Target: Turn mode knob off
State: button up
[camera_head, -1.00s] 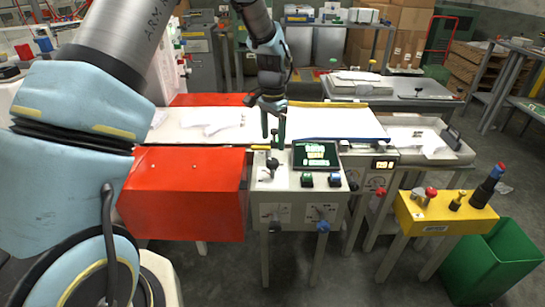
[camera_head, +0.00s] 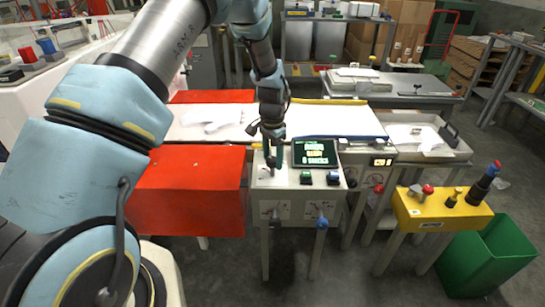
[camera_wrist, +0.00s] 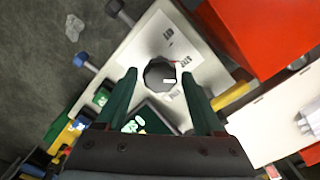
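The mode knob, a dark many-sided knob with a small white mark, shows between my fingertips in the wrist view (camera_wrist: 158,73). It sits on the white top of a control box (camera_head: 262,181). My gripper (camera_head: 274,166) points down at the left part of that top in the head view and hides most of the knob. In the wrist view my gripper (camera_wrist: 160,76) is open, its two green fingers on either side of the knob with gaps showing. I cannot tell how far down the fingers reach beside it. A lit display (camera_head: 314,153) stands right of the gripper.
Levers (camera_head: 321,222) stick out of the box's front. A red box (camera_head: 190,195) is at left. A yellow control stand (camera_head: 440,212) and a green bin (camera_head: 488,258) are at right.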

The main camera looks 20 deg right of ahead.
grip_shut()
dwell(0.3)
jog(key=shift+f+n+b, duration=0.1)
jog(key=shift+n+b, duration=0.55)
jog(key=shift+n, duration=0.35)
jog(key=n+b, duration=0.1)
jog(key=n, duration=0.2)
jog(key=shift+n+b, duration=0.3)
jog(key=n+b, duration=0.1)
jog(key=n, duration=0.5)
jog(key=shift+n, duration=0.3)
jog(key=shift+o, duration=1.3)
grip_release()
